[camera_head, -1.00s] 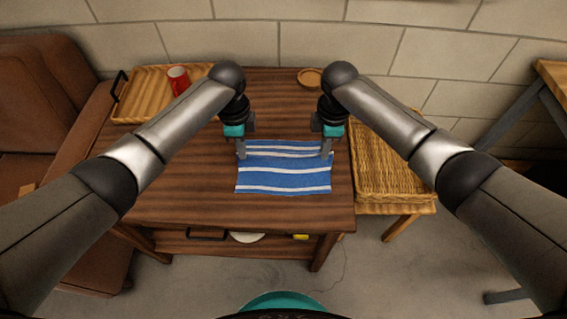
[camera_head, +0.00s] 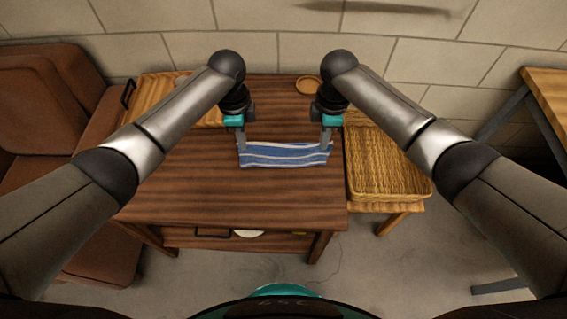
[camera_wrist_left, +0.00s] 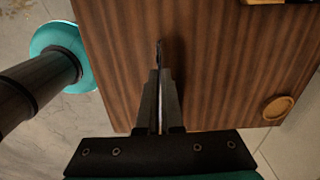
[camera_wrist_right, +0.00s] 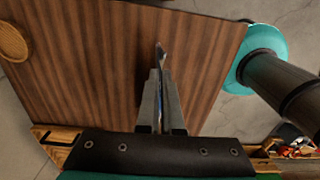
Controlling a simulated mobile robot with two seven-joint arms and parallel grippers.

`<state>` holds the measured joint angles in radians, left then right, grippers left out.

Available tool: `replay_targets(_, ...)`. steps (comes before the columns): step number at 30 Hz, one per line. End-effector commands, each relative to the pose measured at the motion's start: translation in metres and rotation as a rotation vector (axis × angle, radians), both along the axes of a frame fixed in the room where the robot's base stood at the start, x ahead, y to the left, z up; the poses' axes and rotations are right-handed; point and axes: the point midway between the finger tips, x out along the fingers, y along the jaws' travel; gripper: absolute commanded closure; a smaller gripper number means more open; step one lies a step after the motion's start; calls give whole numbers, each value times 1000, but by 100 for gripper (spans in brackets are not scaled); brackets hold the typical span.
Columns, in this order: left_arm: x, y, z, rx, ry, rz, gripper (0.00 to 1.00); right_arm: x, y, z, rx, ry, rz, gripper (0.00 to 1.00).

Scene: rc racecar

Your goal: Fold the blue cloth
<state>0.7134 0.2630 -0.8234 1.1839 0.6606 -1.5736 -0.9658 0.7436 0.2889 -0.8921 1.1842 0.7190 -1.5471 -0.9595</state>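The blue cloth (camera_head: 285,155) with white stripes shows in the head view as a narrow band stretched between my two grippers. My left gripper (camera_head: 241,148) is shut on its left upper corner and my right gripper (camera_head: 327,146) on its right upper corner. In the left wrist view the cloth (camera_wrist_left: 159,52) is a thin edge between the closed fingers; the right wrist view shows the same thin edge (camera_wrist_right: 159,52). It appears to hang from the grippers over the wooden table (camera_head: 210,190). Whether its lower edge touches the table is unclear.
A wicker basket (camera_head: 385,185) stands right of the table. A wooden tray (camera_head: 155,90) at the back left is partly hidden by my left arm. A small round wooden dish (camera_head: 308,84) sits at the back. The table's front and left are clear.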

Motion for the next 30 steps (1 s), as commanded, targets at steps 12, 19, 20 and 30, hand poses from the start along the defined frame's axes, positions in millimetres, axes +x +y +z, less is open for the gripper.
replay_targets(12,0,-1,30,0,1,0,100,0,1,30,0,1,0,100)
replay_targets(19,0,-1,29,0,1,0,100,0,1,29,0,1,0,100)
replay_targets(20,0,-1,29,0,1,0,100,0,1,29,0,1,0,100)
replay_targets(30,-1,-1,26,-1,-17,-1,100,-1,1,26,0,-17,1,100)
